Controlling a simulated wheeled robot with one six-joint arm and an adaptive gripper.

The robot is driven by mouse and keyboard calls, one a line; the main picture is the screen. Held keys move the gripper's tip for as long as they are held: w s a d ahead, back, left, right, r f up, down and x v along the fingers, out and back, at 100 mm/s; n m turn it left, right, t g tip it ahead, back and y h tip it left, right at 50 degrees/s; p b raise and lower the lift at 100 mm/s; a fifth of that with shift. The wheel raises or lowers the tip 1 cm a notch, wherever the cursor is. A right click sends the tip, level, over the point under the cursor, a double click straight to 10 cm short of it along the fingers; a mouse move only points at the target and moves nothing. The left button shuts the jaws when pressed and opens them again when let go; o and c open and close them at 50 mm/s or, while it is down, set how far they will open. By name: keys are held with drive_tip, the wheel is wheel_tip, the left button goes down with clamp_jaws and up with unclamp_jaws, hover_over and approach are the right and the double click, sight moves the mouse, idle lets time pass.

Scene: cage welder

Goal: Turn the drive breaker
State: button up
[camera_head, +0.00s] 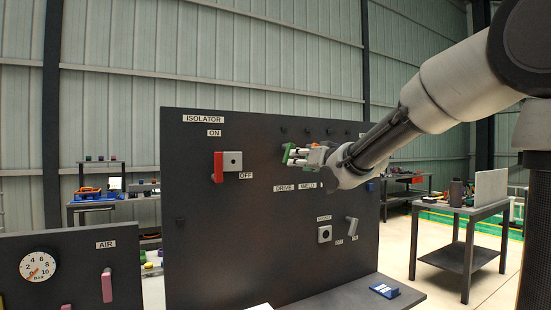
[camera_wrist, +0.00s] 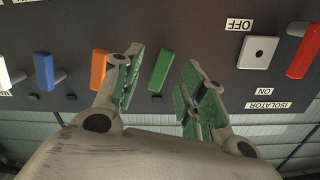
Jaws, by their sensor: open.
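A green breaker handle (camera_wrist: 161,69) shows in the upside-down wrist view, between my gripper's two fingers and apart from both. My gripper (camera_wrist: 164,72) is open, with green pads facing the handle. In the head view my gripper (camera_head: 304,156) is at the dark panel, above the DRIVE label (camera_head: 285,188) and the WELD label (camera_head: 308,186). The wrist view does not show the DRIVE label, and my gripper covers most of the breakers in the head view. An orange handle (camera_wrist: 99,69) stands close beside one finger.
A blue handle (camera_wrist: 44,71) and a white handle (camera_wrist: 4,74) are further along the row. The red isolator lever (camera_head: 218,167) is left of my gripper. Below are a grey lever (camera_head: 351,230) and a panel ledge (camera_head: 350,300). An air gauge (camera_head: 38,266) is at left.

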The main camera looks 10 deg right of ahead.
sight(288, 156)
drive_tip(key=shift+t+y, duration=0.3)
drive_tip(key=x, duration=0.5)
drive_tip(key=r+x, duration=0.1)
drive_tip(key=x, duration=0.1)
drive_tip(key=shift+w+a, duration=0.2)
drive_tip(key=shift+w, duration=0.15)
drive_tip(key=shift+c, duration=0.5)
clamp_jaws()
